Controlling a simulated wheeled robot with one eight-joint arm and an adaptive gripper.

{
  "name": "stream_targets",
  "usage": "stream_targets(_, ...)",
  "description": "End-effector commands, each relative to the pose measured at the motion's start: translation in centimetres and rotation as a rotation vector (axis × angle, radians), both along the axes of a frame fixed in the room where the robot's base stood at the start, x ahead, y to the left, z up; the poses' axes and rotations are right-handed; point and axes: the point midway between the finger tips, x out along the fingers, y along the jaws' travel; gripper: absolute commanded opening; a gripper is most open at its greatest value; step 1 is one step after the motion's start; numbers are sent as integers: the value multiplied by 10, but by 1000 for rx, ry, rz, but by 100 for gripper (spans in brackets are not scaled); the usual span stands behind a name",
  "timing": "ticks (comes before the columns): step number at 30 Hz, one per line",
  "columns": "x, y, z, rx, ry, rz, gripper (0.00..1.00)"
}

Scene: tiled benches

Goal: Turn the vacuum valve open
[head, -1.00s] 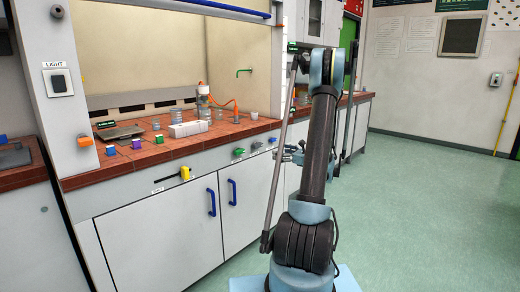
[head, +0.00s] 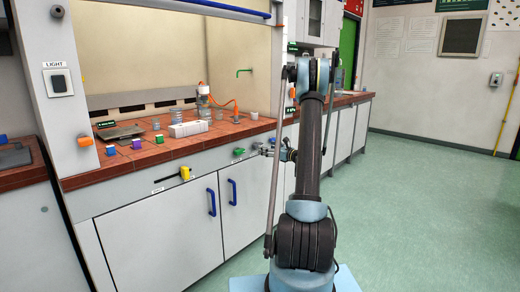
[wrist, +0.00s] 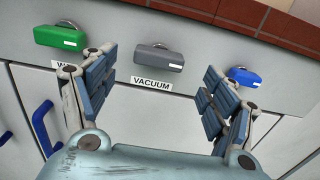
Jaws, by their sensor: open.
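The vacuum valve (wrist: 158,57) is a grey bar-shaped handle on the bench's front panel. It lies roughly level in the wrist view, above a white label reading VACUUM (wrist: 151,84). My gripper (wrist: 158,78) is open, with its padded fingers spread to the left and right of the valve. The fingers look apart from the handle, and nothing is between them. In the head view my gripper (head: 268,150) is close to the front panel, and the grey valve is hidden or too small to tell there.
A green valve (wrist: 61,38) is left of the grey one, and a blue valve (wrist: 243,77) is right, close to my right finger. A yellow valve (head: 185,173) is farther left. The tiled bench edge (wrist: 240,12) overhangs above. Blue cupboard handles (head: 211,202) stick out below.

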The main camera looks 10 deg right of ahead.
Motion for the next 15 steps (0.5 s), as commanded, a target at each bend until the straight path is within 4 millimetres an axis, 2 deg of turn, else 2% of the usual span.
stream_targets(6, 28, 23, 0, 0, 0, 1, 78)
stream_targets(15, 45, 37, 0, 0, 0, -1, 78)
